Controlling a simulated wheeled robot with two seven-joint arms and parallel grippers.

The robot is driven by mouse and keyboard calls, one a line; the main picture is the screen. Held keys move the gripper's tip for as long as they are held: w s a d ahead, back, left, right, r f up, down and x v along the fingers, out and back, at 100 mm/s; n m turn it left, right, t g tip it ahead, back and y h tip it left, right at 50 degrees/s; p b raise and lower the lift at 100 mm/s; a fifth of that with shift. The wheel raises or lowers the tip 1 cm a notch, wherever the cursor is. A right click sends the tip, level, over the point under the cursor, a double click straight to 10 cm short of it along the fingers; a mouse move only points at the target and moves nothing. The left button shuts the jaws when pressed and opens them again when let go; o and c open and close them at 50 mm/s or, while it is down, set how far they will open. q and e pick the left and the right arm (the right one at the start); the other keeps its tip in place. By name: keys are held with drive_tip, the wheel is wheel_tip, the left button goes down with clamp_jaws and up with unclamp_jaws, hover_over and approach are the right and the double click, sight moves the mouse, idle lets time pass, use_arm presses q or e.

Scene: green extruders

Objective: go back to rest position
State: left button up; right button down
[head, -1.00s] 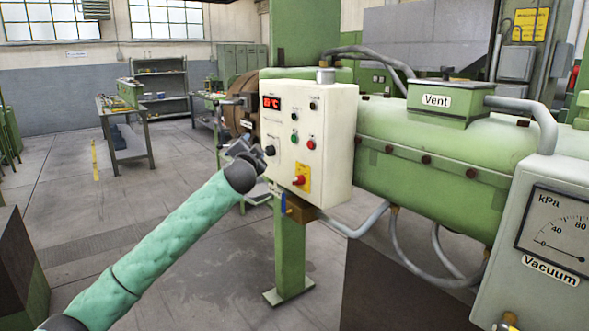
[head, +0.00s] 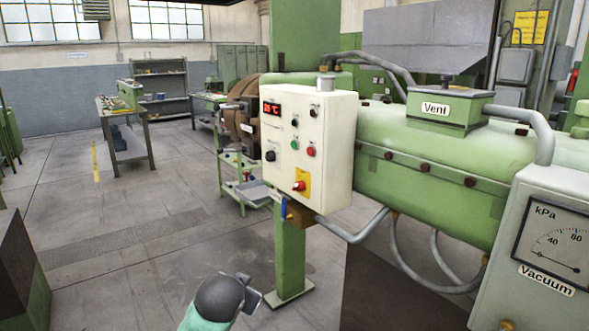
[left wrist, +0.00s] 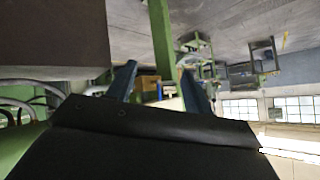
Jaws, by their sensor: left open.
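My left gripper (head: 252,294) is low in the head view, in front of the foot of the green post, at the end of my dark wrist and green-sleeved arm. In the left wrist view its two blue-grey fingers (left wrist: 160,88) stand apart with nothing between them, so it is open. It is clear of the white control box (head: 310,140), which has a red display, several knobs and a red switch on a yellow plate. My right gripper is in neither view.
The green extruder barrel (head: 430,170) with its vent box (head: 447,109) runs to the right. A grey vacuum gauge box (head: 540,240) is at the near right. A green post (head: 290,250) stands under the control box. Open floor (head: 130,220) lies to the left.

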use_arm(q)
drive_tip(key=s+f+n+g, duration=0.1)
drive_tip(key=s+f+g, duration=0.1)
drive_tip(key=s+f, duration=0.6)
drive_tip(key=s+a+f+n+g+p, duration=0.1)
drive_tip(key=s+f+g, duration=0.2)
drive_tip(key=s+f, duration=0.6)
drive_tip(key=s+f+n+g+h+p, duration=0.1)
drive_tip(key=s+f+g, duration=0.2)
drive_tip(key=s+f, duration=0.6)
drive_tip(key=s, duration=1.1)
drive_tip(key=shift+s+a+f, duration=0.15)
drive_tip(key=shift+s+a, duration=0.15)
drive_tip(key=shift+a, duration=0.05)
drive_tip(key=shift+o, duration=0.2)
